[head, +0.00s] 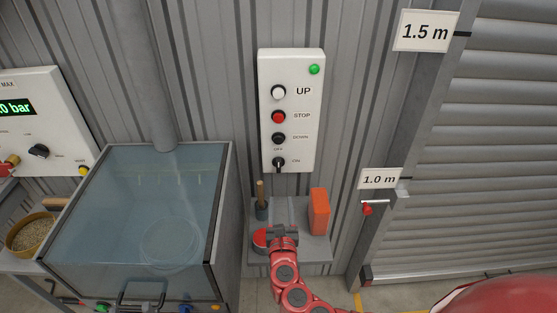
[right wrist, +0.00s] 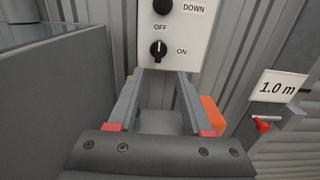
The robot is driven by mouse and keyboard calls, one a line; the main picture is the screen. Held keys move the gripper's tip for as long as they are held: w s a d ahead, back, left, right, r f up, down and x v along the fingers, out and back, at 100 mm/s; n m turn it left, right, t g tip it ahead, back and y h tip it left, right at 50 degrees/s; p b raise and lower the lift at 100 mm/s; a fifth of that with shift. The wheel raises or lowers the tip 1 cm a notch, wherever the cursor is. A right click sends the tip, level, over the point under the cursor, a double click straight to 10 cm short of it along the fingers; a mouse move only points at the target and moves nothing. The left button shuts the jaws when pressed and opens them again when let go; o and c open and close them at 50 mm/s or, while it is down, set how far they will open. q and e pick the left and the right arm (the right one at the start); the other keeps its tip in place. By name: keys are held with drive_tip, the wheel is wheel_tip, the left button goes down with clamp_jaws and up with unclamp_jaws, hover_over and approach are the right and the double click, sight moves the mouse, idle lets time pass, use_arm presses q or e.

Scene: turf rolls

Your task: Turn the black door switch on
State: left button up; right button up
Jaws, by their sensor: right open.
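The black door switch (head: 279,164) is the lowest control on the white panel (head: 305,135) on the corrugated wall. In the right wrist view the black switch (right wrist: 158,50) has its white mark upright, toward the OFF label; ON is to its right. My right gripper (head: 281,229) is below the panel in the head view. In the right wrist view my right gripper (right wrist: 160,76) is open, with its two fingers pointing toward the panel and the switch between and just beyond the tips. Nothing is between the fingers. My left gripper is not in view.
The white UP (head: 278,92), red STOP (head: 278,117) and black DOWN (head: 278,138) buttons sit above the switch. A green lamp (head: 314,69) is at the top. Below, a grey shelf (head: 318,250) holds an orange block (head: 319,212). A glass-topped cabinet (head: 150,210) stands left.

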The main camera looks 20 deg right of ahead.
drive_tip(key=p, duration=0.3)
approach(279, 165)
drive_tip(key=x, duration=0.4)
drive_tip(key=shift+b+x, duration=0.55)
drive_tip(key=shift+x, duration=2.15)
drive_tip(key=shift+f, duration=0.1)
clamp_jaws()
